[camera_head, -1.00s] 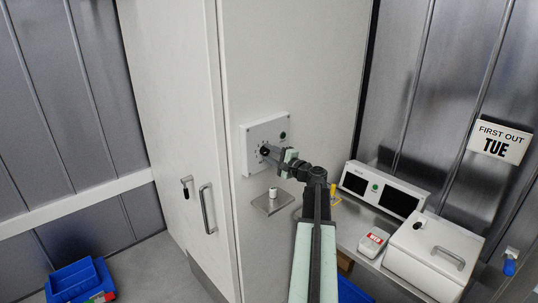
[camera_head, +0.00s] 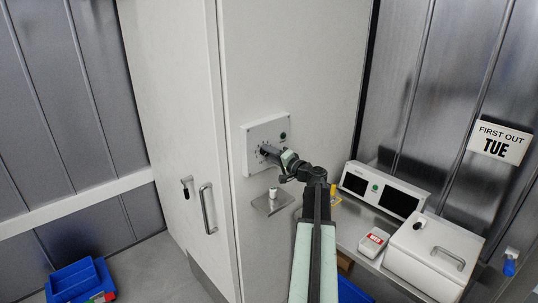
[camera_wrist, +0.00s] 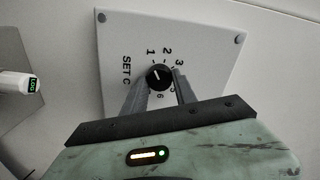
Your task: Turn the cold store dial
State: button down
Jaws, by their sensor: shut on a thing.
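The cold store dial (camera_wrist: 158,77) is a round black knob with a short white mark, on a white panel (camera_wrist: 205,40) with printed numbers and "SET C". The mark appears toward the upper left in the wrist view; the exact number it points to is unclear. In the head view the panel (camera_head: 258,131) is on the tall pale cabinet front, and my gripper hides the dial. My gripper (camera_wrist: 157,84) is shut on the dial, one finger on each side. It also shows against the panel in the head view (camera_head: 266,152).
A small shelf (camera_head: 265,207) with a white cylinder (camera_head: 272,193) sits below the panel. A cabinet handle (camera_head: 208,210) is to the left. A display box (camera_head: 386,190) and a white lidded box (camera_head: 432,255) stand on the right counter. A blue crate (camera_head: 75,280) is on the floor.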

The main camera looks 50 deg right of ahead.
dwell(0.4)
jog(key=c, duration=1)
grip_release()
jog(key=s, duration=0.7)
jog(key=shift+s+a, duration=0.3)
jog(key=shift+s, duration=0.1)
